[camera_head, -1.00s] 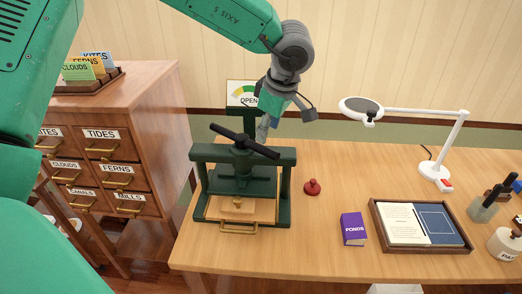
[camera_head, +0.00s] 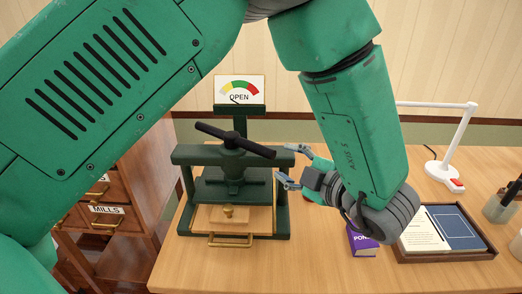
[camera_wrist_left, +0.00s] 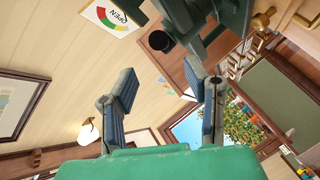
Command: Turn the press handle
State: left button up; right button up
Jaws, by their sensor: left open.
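The green book press (camera_head: 230,190) stands on the wooden table. Its black bar handle (camera_head: 235,140) sits on top, slanting from upper left to lower right. A gauge sign (camera_head: 239,90) above it reads OPEN. My left gripper (camera_head: 283,164) is open and empty, close to the right of the press, its fingers pointing left just below the handle's right end. In the left wrist view the open fingers (camera_wrist_left: 160,95) frame empty space, with a dark round end, likely of the handle (camera_wrist_left: 160,41), beyond them. My right gripper is not in view.
A white lamp (camera_head: 448,150) stands behind the tray. A drawer cabinet (camera_head: 105,200) is at left. My left arm covers much of the upper view.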

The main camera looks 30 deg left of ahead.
aim_at(260, 150)
pick_arm(q)
jog(key=x, duration=1)
jog(key=shift+a+f, duration=0.2)
jog(key=shift+a, duration=0.05)
jog(key=shift+d, duration=0.1)
grip_shut()
